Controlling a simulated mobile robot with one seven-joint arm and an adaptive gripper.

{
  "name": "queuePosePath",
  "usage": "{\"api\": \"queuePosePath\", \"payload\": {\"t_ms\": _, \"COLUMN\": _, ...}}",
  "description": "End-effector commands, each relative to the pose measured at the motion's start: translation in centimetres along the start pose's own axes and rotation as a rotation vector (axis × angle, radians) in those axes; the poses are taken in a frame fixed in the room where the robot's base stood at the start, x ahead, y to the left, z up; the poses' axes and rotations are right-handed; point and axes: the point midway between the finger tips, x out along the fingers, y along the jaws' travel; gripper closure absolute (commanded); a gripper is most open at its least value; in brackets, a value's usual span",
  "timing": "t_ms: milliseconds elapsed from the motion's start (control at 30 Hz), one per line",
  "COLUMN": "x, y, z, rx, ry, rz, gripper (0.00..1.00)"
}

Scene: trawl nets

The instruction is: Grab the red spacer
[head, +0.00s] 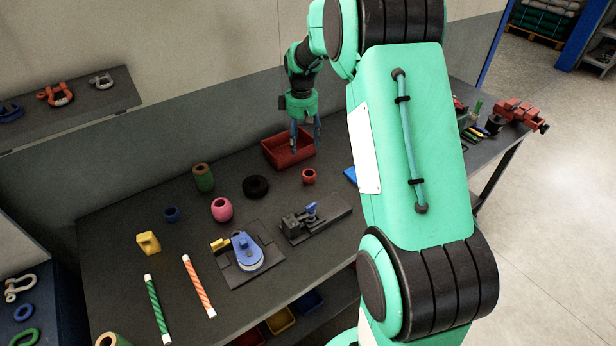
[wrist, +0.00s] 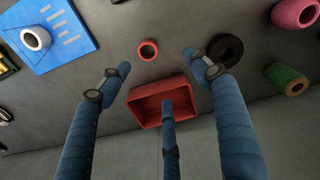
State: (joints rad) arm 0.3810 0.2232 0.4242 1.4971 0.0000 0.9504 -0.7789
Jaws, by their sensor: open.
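The red spacer (head: 309,176) is a short ring standing on the dark bench in front of the red bin. In the wrist view it (wrist: 148,50) shows its open hole, lying past and between the two outer fingertips, apart from them. My gripper (head: 305,143) hangs fingers down above the red bin, behind the spacer. In the wrist view my gripper (wrist: 157,62) has its blue fingers spread wide with nothing between them. The third finger overlaps the bin in that view.
The red bin (head: 271,152) stands near the back wall. A black ring (head: 256,187), a green cylinder (head: 204,178) and a pink ring (head: 222,209) lie left of the spacer. A vise-like fixture (head: 335,222) is in front. A blue board (wrist: 62,50) bears a white ring.

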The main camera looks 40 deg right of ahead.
Motion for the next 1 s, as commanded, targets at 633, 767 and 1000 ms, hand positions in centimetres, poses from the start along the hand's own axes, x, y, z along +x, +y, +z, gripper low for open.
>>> {"api": "queuePosePath", "payload": {"t_ms": 633, "x": 6.0, "y": 4.1, "z": 0.2, "rx": -0.043, "ry": -0.032, "rz": -0.033, "gripper": 0.37}}
{"api": "queuePosePath", "payload": {"t_ms": 767, "x": 6.1, "y": 4.1, "z": 0.2, "rx": -0.043, "ry": -0.033, "rz": -0.034, "gripper": 0.37}}
{"api": "queuePosePath", "payload": {"t_ms": 1000, "x": 8.0, "y": 4.0, "z": 0.3, "rx": -0.043, "ry": -0.033, "rz": -0.034, "gripper": 0.37}}
